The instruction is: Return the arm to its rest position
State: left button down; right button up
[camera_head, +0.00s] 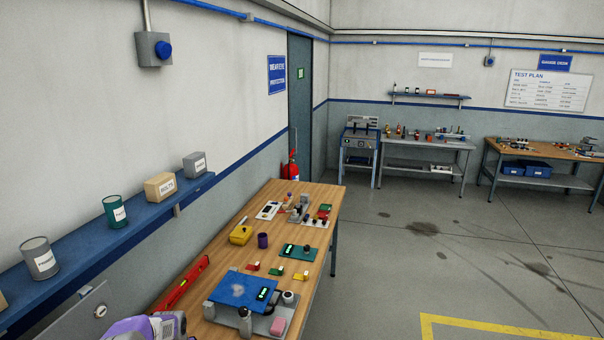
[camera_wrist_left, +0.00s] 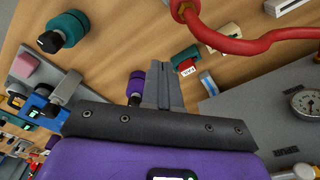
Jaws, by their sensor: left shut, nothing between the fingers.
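My left gripper (camera_wrist_left: 163,85) shows in the left wrist view with its two grey fingers together and nothing between them. It points over a wooden bench top (camera_wrist_left: 120,40). Part of my purple and grey left arm shows at the bottom left of the head view, beside the near end of the wooden workbench (camera_head: 290,210); the fingertips cannot be made out there. My right arm and gripper are not in view.
In the left wrist view, a red curved tube (camera_wrist_left: 235,45), a teal knob (camera_wrist_left: 64,30), a purple cylinder (camera_wrist_left: 137,82) and a round gauge (camera_wrist_left: 306,101) lie around the fingers. In the head view, a blue wall shelf (camera_head: 135,225) runs along the left. Open floor (camera_head: 430,250) lies right.

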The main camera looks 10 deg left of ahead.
pick_arm(q)
jog(key=s+d+f+m+h, duration=0.1)
jog(key=d+f, duration=0.3)
jog(key=d, duration=0.1)
jog(key=s+d+f+m, duration=0.1)
jog(key=d+f, duration=0.3)
jog(key=d, duration=0.2)
jog(key=s+d+f+h, duration=0.1)
jog(key=s+d+f, duration=0.1)
jog(key=d+f, duration=0.2)
jog(key=shift+d+f+m+h, duration=0.2)
jog(key=shift+d+m+h, duration=0.15)
jog(key=shift+d, duration=0.6)
jog(key=s+d+f+m+h, duration=0.2)
jog(key=s+d+f+m, duration=0.15)
jog(key=s+d, duration=1.3)
notch_tip(320, 180, down, 18)
jog(key=w+n+b, duration=0.1)
jog(key=b, duration=1.6)
jog(key=shift+w+b, duration=0.15)
jog(key=shift+b, duration=0.2)
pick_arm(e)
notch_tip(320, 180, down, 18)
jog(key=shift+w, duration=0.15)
pick_arm(q)
jog(key=shift+a, duration=0.1)
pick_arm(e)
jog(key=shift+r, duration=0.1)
